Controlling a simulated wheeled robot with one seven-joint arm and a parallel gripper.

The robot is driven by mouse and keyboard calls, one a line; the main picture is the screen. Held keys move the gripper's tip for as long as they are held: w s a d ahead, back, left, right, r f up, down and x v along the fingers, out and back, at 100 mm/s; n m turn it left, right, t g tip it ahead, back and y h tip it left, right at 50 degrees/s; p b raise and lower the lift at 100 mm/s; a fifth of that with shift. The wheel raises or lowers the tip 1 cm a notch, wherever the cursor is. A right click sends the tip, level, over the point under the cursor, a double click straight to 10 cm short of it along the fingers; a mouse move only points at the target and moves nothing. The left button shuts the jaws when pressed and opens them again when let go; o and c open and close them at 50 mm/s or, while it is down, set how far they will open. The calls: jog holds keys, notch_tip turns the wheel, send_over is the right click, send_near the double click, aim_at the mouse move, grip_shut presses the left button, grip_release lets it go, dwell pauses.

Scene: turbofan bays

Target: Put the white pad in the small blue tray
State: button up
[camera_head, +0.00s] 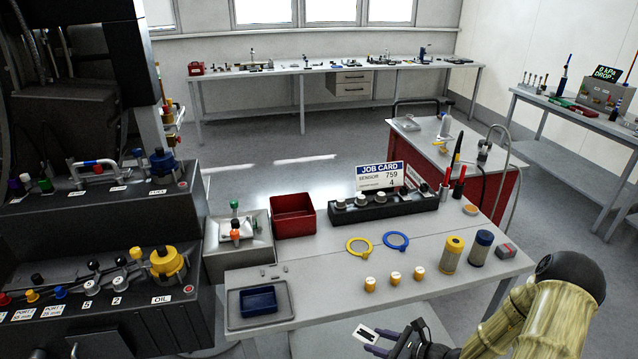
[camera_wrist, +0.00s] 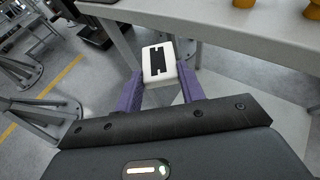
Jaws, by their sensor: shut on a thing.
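My gripper (camera_head: 386,341) is at the lower middle of the head view, in front of the workbench's near edge. It is shut on the white pad (camera_head: 365,333), which has a black mark on its face. In the wrist view the white pad (camera_wrist: 151,73) sits between the purple fingers of my gripper (camera_wrist: 160,88). The small blue tray (camera_head: 258,301) lies on a grey mat at the left front of the bench, to the left of the pad. The tray looks empty and is apart from my gripper.
A dark control panel (camera_head: 100,290) stands left of the blue tray. The bench between tray and caps is clear.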

jog(key=shift+a+r+m+t+h, duration=0.2)
jog(key=shift+a+m+t+h, duration=0.2)
jog(key=shift+a+m+t, duration=0.1)
jog(key=shift+w+a+m+t+h, duration=0.15)
jog(key=shift+m+t+h, duration=0.45)
jog(key=shift+m+h, duration=0.25)
jog(key=shift+d+f+m+t+h, duration=0.25)
jog(key=shift+d+m+t+h, duration=0.5)
jog(key=shift+m+h, duration=0.35)
jog(key=shift+a, duration=0.1)
